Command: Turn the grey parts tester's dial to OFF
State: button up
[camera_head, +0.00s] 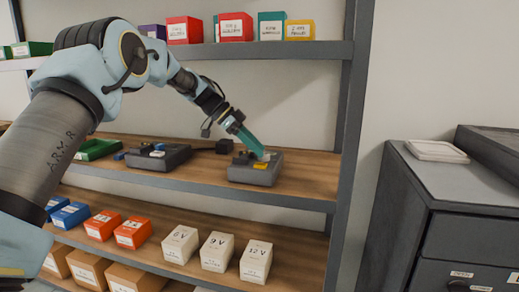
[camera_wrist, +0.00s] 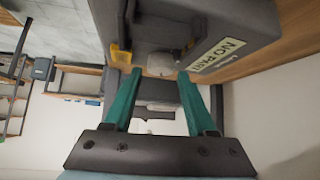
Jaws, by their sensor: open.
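A grey box-shaped tester (camera_head: 252,175) sits on the middle wooden shelf, near its right end. It also fills the top of the wrist view (camera_wrist: 195,15), with a pale label reading "NO PAR…" and a yellow part (camera_wrist: 120,55). A light grey rounded knob, seemingly the dial (camera_wrist: 162,64), shows just beyond and between my fingertips. My gripper (camera_wrist: 159,76) has two teal fingers, spread apart with nothing held. In the head view my gripper (camera_head: 261,154) reaches down to the tester's top by the knob; whether it touches is unclear. The dial's setting cannot be read.
A darker grey device (camera_head: 158,158) stands further left on the same shelf, with a small black block (camera_head: 224,146) between. The right shelf post (camera_head: 343,130) stands close to the tester. Boxes line the shelves above and below. A grey cabinet (camera_head: 450,215) stands at the right.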

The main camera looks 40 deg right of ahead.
jog(key=shift+x, duration=0.9)
jog(key=shift+c, duration=0.4)
grip_shut()
